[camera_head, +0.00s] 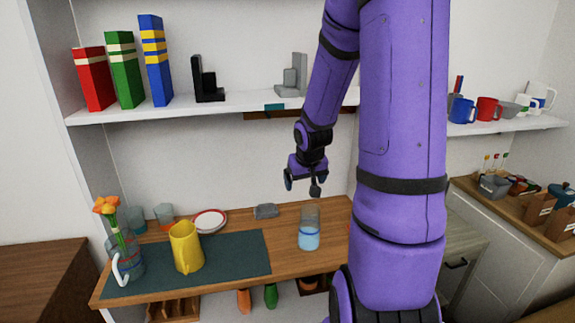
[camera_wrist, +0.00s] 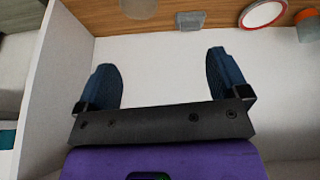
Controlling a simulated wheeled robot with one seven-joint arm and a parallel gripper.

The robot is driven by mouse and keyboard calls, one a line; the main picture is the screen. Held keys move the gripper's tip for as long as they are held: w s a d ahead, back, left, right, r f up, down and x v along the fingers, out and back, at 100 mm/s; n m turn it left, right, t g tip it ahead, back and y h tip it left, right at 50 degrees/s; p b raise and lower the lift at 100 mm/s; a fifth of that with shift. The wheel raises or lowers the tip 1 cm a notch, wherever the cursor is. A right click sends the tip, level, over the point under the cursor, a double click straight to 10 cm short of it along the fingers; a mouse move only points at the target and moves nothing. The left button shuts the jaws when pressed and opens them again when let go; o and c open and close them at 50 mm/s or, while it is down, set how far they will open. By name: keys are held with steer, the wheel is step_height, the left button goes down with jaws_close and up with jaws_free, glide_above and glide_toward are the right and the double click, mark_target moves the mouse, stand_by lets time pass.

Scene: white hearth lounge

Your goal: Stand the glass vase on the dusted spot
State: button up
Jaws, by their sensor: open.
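A clear glass vessel with blue liquid in its lower part (camera_head: 309,238) stands upright on the wooden counter, right of the dark mat. Orange flowers (camera_head: 106,207) stand in another clear glass vessel (camera_head: 128,256) at the counter's left end. I cannot tell which of these is the vase. My gripper (camera_head: 302,186) hangs open and empty above the counter, higher than the blue-liquid glass and apart from it. Its two fingers are spread in the wrist view (camera_wrist: 160,78), with nothing between them. I cannot make out a dusted spot.
A yellow jug (camera_head: 186,247) stands on the dark mat (camera_head: 235,255). A grey block (camera_head: 265,211) and a red-rimmed plate (camera_head: 209,221) lie behind. The white shelf (camera_head: 232,104) holds books and bookends, with bare room between; a small teal thing (camera_head: 274,107) is at its edge.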

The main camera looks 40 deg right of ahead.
steer(key=s+a+r+n, duration=0.1)
steer(key=s+a+r, duration=0.1)
steer(key=a+r, duration=0.5)
steer(key=s+a+r+n, duration=0.2)
steer(key=s+a+r, duration=0.1)
steer(key=a+r, duration=0.5)
steer(key=s+a+r+n+y, duration=0.1)
steer(key=s+a+r, duration=0.2)
steer(key=s+a, duration=0.2)
steer(key=s+a+r+n+t+y, duration=0.1)
steer(key=s+a+r, duration=0.1)
steer(key=s+a, duration=0.2)
steer(key=shift+s+a+r+y, duration=0.35)
steer(key=shift+s+r+y, duration=0.05)
steer(key=shift+s, duration=0.7)
